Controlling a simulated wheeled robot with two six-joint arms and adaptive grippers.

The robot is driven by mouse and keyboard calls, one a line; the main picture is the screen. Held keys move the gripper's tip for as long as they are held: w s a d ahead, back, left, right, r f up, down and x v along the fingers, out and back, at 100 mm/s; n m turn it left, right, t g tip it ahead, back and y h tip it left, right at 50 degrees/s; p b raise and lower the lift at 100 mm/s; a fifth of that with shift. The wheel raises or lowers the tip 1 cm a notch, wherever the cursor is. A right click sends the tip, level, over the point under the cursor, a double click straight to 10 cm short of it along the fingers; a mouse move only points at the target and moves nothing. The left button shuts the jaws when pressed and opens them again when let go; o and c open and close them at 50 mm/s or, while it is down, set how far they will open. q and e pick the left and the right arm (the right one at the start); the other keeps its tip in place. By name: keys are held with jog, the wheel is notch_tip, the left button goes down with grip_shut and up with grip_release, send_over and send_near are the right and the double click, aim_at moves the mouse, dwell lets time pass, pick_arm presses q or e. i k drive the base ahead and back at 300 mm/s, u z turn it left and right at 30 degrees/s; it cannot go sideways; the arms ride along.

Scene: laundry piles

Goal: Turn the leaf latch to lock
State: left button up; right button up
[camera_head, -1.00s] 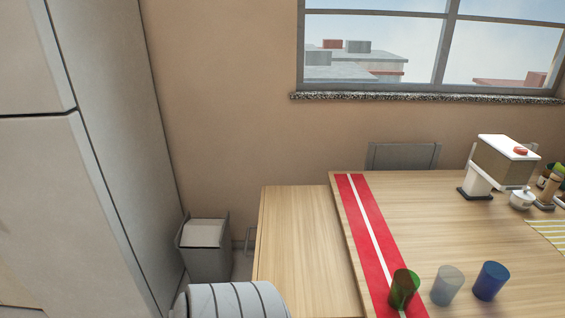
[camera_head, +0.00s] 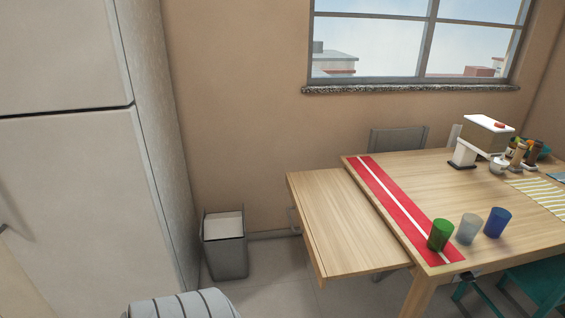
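The wooden table (camera_head: 425,172) stands at the right, with a red runner with a white stripe (camera_head: 385,191) along its left side. A flat wooden leaf (camera_head: 345,225) is raised level or nearly level beside the table's left edge. Neither of my grippers is in view.
Green (camera_head: 440,236), clear (camera_head: 468,229) and blue (camera_head: 497,223) cups stand near the front edge. A grey bin (camera_head: 225,258) sits by the tall pale cabinet (camera_head: 75,190). A teal chair (camera_head: 540,285) is at the right. Floor (camera_head: 285,285) is bare before the leaf.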

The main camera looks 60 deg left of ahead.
aim_at(467, 277)
jog(key=u, duration=1.85)
jog(key=i, duration=0.5)
jog(key=z, duration=1.25)
jog(key=k, duration=0.2)
jog(key=i, duration=0.2)
jog(key=z, duration=0.3)
